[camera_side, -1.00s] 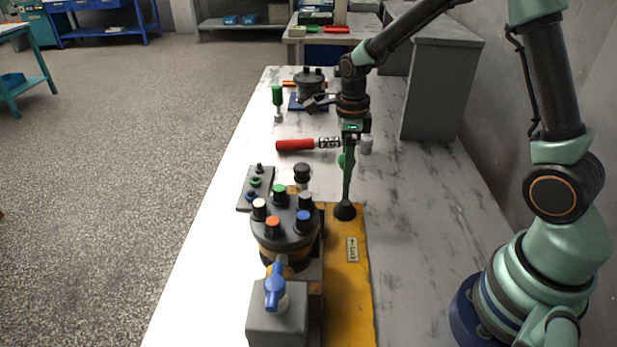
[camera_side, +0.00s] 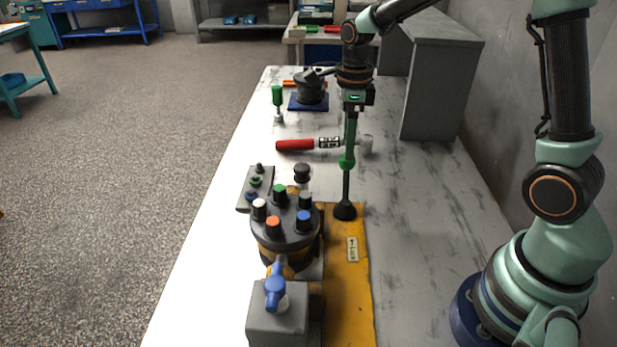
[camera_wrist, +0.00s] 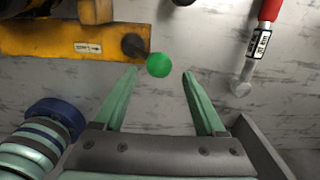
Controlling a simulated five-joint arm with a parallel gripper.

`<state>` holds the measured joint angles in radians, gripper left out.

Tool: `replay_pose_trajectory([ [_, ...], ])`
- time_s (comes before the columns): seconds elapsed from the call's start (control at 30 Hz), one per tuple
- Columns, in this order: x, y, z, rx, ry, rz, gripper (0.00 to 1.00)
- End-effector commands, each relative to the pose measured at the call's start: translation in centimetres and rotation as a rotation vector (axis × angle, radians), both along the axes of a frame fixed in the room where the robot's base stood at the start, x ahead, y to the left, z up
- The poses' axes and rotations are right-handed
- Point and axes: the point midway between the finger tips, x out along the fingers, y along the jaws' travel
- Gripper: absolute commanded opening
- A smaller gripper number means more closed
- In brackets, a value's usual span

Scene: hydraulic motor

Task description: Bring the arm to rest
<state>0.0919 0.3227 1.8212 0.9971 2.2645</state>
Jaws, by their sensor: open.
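My gripper (camera_side: 349,150) is open and points down over the yellow base in the side view. In the wrist view its two green fingers (camera_wrist: 161,72) stand apart with nothing held between them. A green ball knob (camera_side: 346,162) tops a dark upright lever (camera_side: 346,188) rising from a black boot on the yellow base (camera_side: 348,290). The knob (camera_wrist: 158,65) shows between and just beyond the fingertips in the wrist view, touching neither. In the side view the fingers end close above the knob or beside it; I cannot tell the exact gap.
The dark motor (camera_side: 286,225) with coloured caps and a blue-handled valve (camera_side: 276,287) stand left of the lever. The right table strip is clear.

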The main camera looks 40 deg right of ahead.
Motion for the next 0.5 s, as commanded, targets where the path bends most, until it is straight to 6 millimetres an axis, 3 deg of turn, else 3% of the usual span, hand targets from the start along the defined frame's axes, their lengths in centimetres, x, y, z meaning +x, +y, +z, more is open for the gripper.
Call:
replay_pose_trajectory([
  [0.33, -0.1, 0.1, 0.4, -0.001, -0.008, 0.035, 0.72],
  [0.5, -1.3, 0.6, 2.8, -0.014, -0.065, 0.288, 0.72],
])
